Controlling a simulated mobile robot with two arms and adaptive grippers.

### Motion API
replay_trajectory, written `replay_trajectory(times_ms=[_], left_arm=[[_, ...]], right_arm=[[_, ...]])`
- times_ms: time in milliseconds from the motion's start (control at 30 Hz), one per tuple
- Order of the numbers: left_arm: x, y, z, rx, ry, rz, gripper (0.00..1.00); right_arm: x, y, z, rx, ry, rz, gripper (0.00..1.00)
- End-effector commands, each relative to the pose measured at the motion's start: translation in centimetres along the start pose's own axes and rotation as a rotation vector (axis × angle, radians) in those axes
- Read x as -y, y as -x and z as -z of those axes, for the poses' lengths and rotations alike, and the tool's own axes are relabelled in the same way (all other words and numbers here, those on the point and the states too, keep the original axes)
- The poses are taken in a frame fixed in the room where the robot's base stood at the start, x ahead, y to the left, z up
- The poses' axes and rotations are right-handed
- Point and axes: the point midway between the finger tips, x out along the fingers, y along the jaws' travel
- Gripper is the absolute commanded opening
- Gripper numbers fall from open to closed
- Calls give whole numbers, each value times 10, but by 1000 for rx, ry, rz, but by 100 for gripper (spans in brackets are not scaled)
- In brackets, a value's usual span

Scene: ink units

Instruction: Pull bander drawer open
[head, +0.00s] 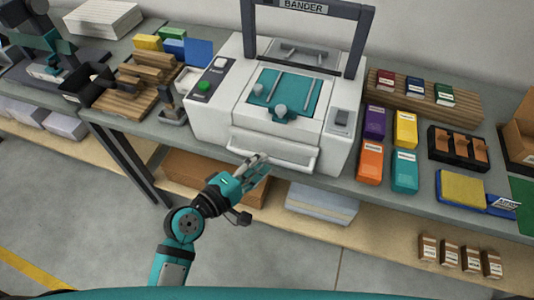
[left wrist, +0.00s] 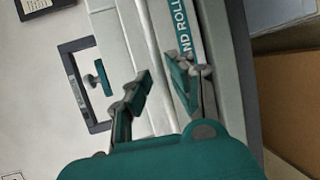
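The white bander (head: 222,112) stands on the grey bench under a dark arch marked BANDER. Its drawer (head: 270,147) is at the front, with a pale bar handle (head: 290,164) along it. The drawer looks shut. My left gripper (head: 262,166) is in front of the left part of the handle. In the left wrist view its two fingers (left wrist: 160,92) are apart, and a pale bar (left wrist: 150,50) runs between them. I cannot tell if they touch it. A label partly reading "AND ROLL" (left wrist: 185,32) shows beyond one finger. My right gripper is not in view.
Coloured boxes (head: 404,128) and a black holder (head: 458,148) stand right of the bander. Wooden trays (head: 140,85) stand left. A lower shelf holds a brown box (head: 190,170) and a pale stack (head: 322,203). The floor in front is clear.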

Motion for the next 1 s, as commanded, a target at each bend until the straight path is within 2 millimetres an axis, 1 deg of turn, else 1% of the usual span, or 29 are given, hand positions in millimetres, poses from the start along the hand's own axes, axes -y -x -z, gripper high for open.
replay_trajectory(times_ms=[33, 100, 200, 333, 567, 600, 733, 767, 1000], left_arm=[[-2, -9, 0, 0, 1, -2, 21], [-1, -18, 0, 0, 1, -2, 21], [-1, -27, 0, 0, 1, -1, 21], [0, -32, 0, 0, 0, 0, 21], [0, -32, 0, 0, 0, 0, 21], [0, -32, 0, 0, 0, 0, 18], [0, -32, 0, 0, 0, 0, 1], [0, -32, 0, 0, 0, 0, 0], [0, -32, 0, -1, 0, 0, 0]], right_arm=[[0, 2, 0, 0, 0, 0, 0], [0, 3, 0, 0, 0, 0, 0], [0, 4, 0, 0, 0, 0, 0], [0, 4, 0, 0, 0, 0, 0], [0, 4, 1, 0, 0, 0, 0], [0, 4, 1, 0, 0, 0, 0], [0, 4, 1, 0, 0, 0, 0], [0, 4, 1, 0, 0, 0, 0], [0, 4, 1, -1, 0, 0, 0]])
